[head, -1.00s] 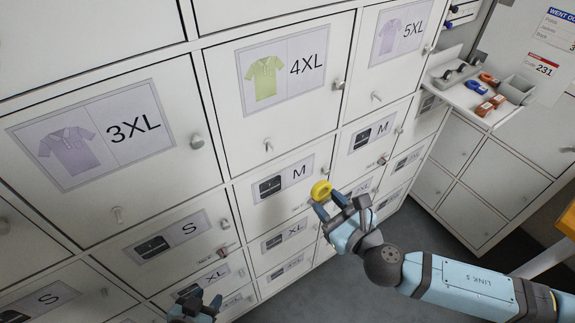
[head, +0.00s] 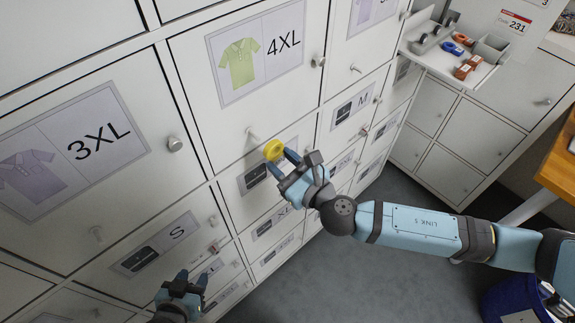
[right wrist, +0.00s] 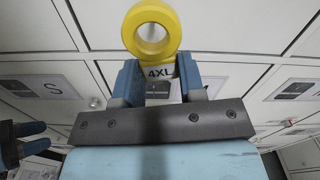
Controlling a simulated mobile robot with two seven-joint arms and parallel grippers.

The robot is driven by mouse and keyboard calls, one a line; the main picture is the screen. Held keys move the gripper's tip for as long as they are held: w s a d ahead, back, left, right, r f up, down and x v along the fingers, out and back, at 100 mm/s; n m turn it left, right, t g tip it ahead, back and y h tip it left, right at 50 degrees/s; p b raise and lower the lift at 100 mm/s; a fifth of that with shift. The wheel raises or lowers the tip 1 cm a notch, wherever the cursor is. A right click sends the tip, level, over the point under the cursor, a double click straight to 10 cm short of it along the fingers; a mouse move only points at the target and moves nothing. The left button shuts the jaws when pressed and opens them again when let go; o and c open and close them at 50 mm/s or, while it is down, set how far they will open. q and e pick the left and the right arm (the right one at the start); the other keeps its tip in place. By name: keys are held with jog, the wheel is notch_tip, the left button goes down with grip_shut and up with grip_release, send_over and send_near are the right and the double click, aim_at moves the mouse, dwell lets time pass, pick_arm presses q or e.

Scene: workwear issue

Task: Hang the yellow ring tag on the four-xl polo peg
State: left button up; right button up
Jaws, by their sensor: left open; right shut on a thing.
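My right gripper (head: 285,165) is shut on the yellow ring tag (head: 273,149). In the right wrist view the ring (right wrist: 152,32) stands above the fingertips with its hole facing the camera, and its tab reads 4XL. The 4XL door (head: 265,80) carries a green polo picture. Its peg (head: 251,133) sticks out low on the door, just above and left of the ring in the head view. Ring and peg look apart, though the depth between them is hard to judge. My left gripper (head: 182,286) is open and empty at the bottom, partly cut off in the head view.
A shelf tray (head: 455,58) with small coloured items is at upper right. A blue bin (head: 515,300) stands at lower right. Floor is open below.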

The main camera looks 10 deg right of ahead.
aim_at(253, 139)
jog(key=shift+w+a, duration=0.35)
jog(key=shift+w, duration=0.1)
jog(key=shift+b+x, duration=0.4)
jog(key=shift+x, duration=0.85)
pick_arm(q)
jog(key=shift+w+f, duration=0.15)
jog(key=shift+f, duration=0.3)
pick_arm(e)
jog(key=shift+f+x, duration=0.15)
jog(key=shift+x, duration=0.6)
jog(key=shift+f+x, duration=0.15)
jog(key=shift+x, duration=0.55)
pick_arm(q)
jog(key=shift+a, duration=0.1)
pick_arm(e)
jog(key=shift+f, duration=0.1)
pick_arm(q)
jog(key=shift+w, duration=0.15)
pick_arm(e)
jog(key=o, duration=1.2)
pick_arm(q)
jog(key=shift+w+r, duration=0.1)
jog(key=shift+w, duration=0.05)
